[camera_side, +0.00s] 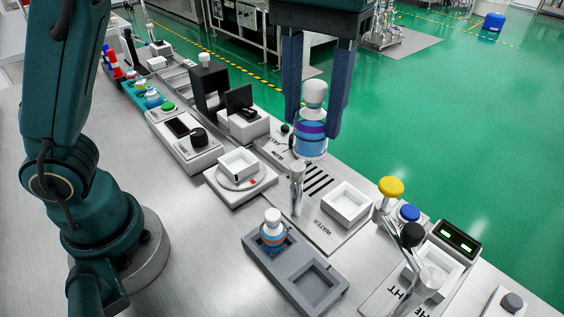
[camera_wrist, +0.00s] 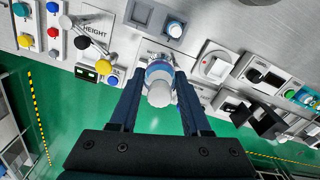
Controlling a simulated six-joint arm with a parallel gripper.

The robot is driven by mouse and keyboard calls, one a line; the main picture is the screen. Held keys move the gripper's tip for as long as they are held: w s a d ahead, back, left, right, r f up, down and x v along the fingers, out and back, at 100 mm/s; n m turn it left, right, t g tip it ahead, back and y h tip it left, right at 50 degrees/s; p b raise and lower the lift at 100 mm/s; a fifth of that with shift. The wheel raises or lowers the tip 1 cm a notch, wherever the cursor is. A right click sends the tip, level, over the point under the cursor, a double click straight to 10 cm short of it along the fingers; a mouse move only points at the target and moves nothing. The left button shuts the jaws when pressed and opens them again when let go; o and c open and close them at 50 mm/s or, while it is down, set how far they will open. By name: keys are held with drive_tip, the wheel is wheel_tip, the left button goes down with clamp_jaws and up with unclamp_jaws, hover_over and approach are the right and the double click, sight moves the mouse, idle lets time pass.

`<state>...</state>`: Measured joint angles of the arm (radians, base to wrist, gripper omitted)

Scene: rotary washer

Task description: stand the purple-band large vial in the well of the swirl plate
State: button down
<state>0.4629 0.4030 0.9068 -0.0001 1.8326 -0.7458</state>
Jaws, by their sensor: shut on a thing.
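The large vial with the purple band (camera_side: 311,130) has a white cap and blue contents. My gripper (camera_side: 313,118) is shut on it and holds it upright in the air, above the back of the water station. In the wrist view the vial (camera_wrist: 159,72) sits between the two fingers of my gripper (camera_wrist: 160,80), its white cap towards the camera. The swirl plate (camera_side: 262,184) is a white block with a round disc and a square white well (camera_side: 238,163) on top. The well looks empty. It lies left of and below the vial in the side view.
A grey two-pocket rack (camera_side: 262,268) holds an orange-band vial (camera_side: 272,229); its other pocket is empty. The water station (camera_side: 325,235) has an upright spout (camera_side: 297,187) and a white square basin (camera_side: 347,203). Coloured knobs and a display (camera_side: 455,240) stand at right.

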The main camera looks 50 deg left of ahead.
drive_tip(key=w+a+n, duration=0.1)
drive_tip(key=a+n, duration=0.7)
drive_tip(key=a, duration=0.9)
drive_tip(key=s+a+n, duration=0.7)
drive_tip(key=a, duration=0.5)
hover_over(239, 167)
drive_tip(key=shift+f, duration=8.2)
drive_tip(key=shift+f, duration=0.15)
drive_tip(key=shift+c, duration=1.8)
unclamp_jaws()
